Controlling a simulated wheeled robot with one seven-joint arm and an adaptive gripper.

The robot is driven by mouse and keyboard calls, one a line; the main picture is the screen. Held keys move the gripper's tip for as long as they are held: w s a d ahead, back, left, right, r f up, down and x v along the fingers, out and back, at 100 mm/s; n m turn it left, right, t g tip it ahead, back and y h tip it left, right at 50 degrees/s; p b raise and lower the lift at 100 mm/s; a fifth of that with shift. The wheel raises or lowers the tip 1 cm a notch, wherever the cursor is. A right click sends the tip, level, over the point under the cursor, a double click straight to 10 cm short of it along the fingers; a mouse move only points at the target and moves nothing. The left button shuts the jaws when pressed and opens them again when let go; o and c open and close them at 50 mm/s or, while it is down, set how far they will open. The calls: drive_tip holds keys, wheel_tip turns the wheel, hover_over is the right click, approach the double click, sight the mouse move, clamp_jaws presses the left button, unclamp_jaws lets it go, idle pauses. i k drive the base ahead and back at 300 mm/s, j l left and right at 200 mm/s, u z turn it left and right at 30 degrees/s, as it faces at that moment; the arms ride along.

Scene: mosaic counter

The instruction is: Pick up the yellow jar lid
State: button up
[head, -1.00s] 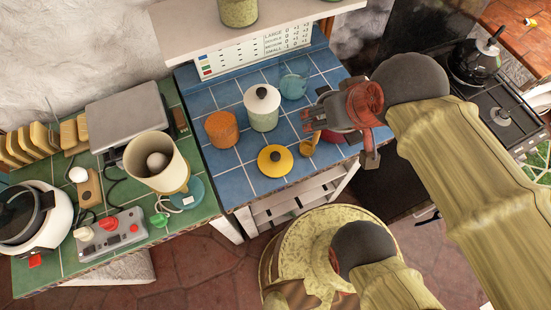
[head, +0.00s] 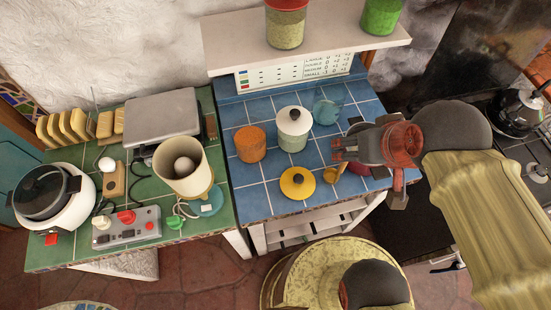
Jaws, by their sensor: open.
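The yellow jar lid (head: 298,183) lies flat near the front edge of the blue-tiled counter (head: 258,201), its dark knob facing up. My gripper (head: 345,148) is above the right part of this counter, up and to the right of the lid and apart from it. It is open, and I see nothing held between its fingers. The lid is fully in view, with clear tile around its left side.
An orange pot (head: 250,144) and a white-lidded green jar (head: 294,130) stand behind the lid. A teal cup (head: 327,106) is farther back. A small brown item (head: 334,174) lies right of the lid. A maroon object is mostly hidden under my gripper.

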sight(297, 184)
drive_tip(key=k+j+u, duration=0.1)
drive_tip(key=j+u, duration=0.7)
